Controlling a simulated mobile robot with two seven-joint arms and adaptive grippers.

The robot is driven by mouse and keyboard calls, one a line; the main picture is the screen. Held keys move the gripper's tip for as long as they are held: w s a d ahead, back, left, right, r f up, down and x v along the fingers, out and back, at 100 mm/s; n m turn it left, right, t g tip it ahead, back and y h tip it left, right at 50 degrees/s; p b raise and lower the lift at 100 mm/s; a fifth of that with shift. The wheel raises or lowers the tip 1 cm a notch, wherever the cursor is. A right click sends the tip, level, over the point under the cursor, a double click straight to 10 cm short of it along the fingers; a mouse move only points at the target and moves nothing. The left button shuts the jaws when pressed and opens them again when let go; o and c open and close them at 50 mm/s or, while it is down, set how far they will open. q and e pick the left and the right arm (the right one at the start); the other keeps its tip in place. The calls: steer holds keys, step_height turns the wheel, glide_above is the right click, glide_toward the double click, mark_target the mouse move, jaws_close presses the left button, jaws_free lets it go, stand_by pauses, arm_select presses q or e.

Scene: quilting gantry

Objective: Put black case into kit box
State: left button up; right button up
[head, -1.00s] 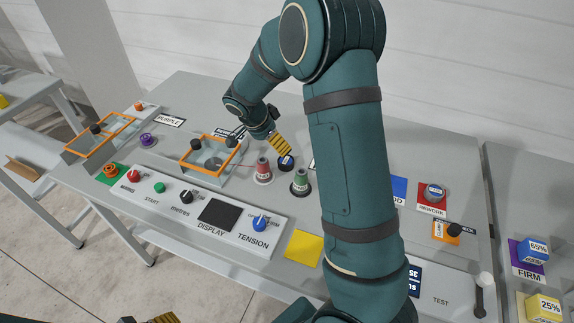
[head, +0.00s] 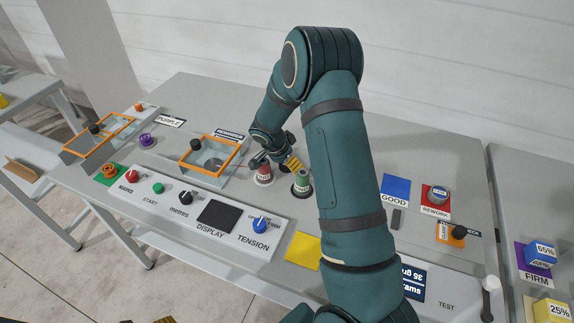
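I cannot make out for certain which thing is the black case or the kit box. A small dark grey block (head: 397,218) lies below the blue GOOD card. My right gripper (head: 292,162) hangs just behind the red spool (head: 264,173) and the green spool (head: 302,183). One yellow finger pad shows; the fingers overlap the spot behind the spools, so I cannot tell whether they are shut or hold anything. Only a sliver of my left gripper (head: 165,320) shows at the bottom edge, and its state is not visible.
Two orange-rimmed clear boxes, one nearer (head: 210,152) and one farther left (head: 100,134), stand on the grey table. A control panel (head: 195,212) with knobs lies along the front. A yellow square (head: 303,250) and GOOD (head: 395,189) and REWORK (head: 434,203) cards lie to the right.

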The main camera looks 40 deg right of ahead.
steer(key=c, duration=1.4)
steer(key=shift+o, duration=0.2)
steer(key=shift+r, duration=0.1)
